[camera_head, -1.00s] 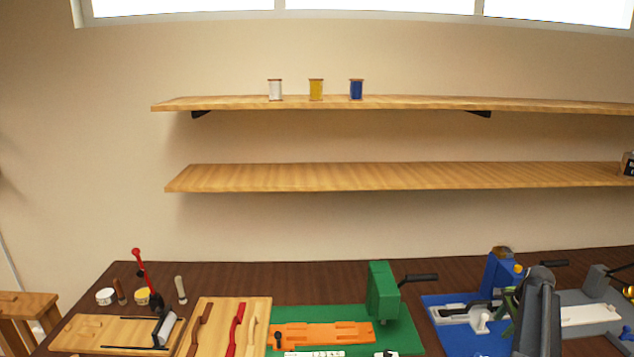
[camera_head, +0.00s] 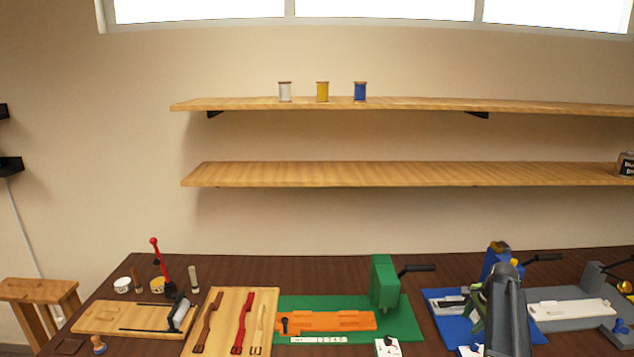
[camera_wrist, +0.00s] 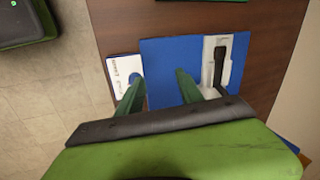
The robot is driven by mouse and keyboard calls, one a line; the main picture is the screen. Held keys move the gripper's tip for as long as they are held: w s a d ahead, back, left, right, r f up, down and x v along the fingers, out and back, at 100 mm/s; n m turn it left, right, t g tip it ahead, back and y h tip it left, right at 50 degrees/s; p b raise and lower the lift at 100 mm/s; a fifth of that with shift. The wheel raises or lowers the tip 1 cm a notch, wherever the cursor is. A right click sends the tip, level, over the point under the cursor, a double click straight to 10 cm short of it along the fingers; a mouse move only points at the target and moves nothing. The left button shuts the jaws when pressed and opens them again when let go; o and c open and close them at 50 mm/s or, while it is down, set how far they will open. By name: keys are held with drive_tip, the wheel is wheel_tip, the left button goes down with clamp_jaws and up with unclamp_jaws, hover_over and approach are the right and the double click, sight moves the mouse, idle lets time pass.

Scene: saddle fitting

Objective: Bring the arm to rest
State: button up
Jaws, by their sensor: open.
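My gripper (camera_wrist: 158,92) is open and empty in the wrist view, its two green fingers apart over the front edge of a blue mat (camera_wrist: 160,55). The mat lies on the dark wooden bench. A white fixture with a black handle (camera_wrist: 219,62) is on the mat to the right of the fingers. A white card with print (camera_wrist: 122,72) lies by the left finger.
A green press (camera_head: 384,283) stands on a green mat beside an orange jig (camera_head: 330,321). Left of it are a wooden board with straps (camera_head: 225,335) and a red-handled lever tool (camera_head: 160,262). Spools stand on the upper shelf (camera_head: 420,103). The lower shelf (camera_head: 400,175) is mostly bare.

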drive_tip(key=a+n, duration=0.2)
drive_tip(key=a, duration=0.7)
drive_tip(key=a+n, duration=0.1)
drive_tip(key=a, duration=0.8)
drive_tip(key=a+n+g, duration=0.1)
drive_tip(key=a+n, duration=0.1)
drive_tip(key=a, duration=0.7)
drive_tip(key=shift+s+a+f+n+y, duration=0.3)
drive_tip(key=shift+a+f+y, duration=0.05)
drive_tip(key=shift+y, duration=0.05)
drive_tip(key=s+a+n+g, duration=0.1)
drive_tip(key=s+a+n, duration=0.5)
drive_tip(key=a, duration=0.5)
drive_tip(key=s+n+g+h, duration=0.1)
drive_tip(key=s+n, duration=0.4)
drive_tip(key=s, duration=0.4)
drive_tip(key=shift+s+f, duration=0.2)
drive_tip(key=shift+f, duration=0.1)
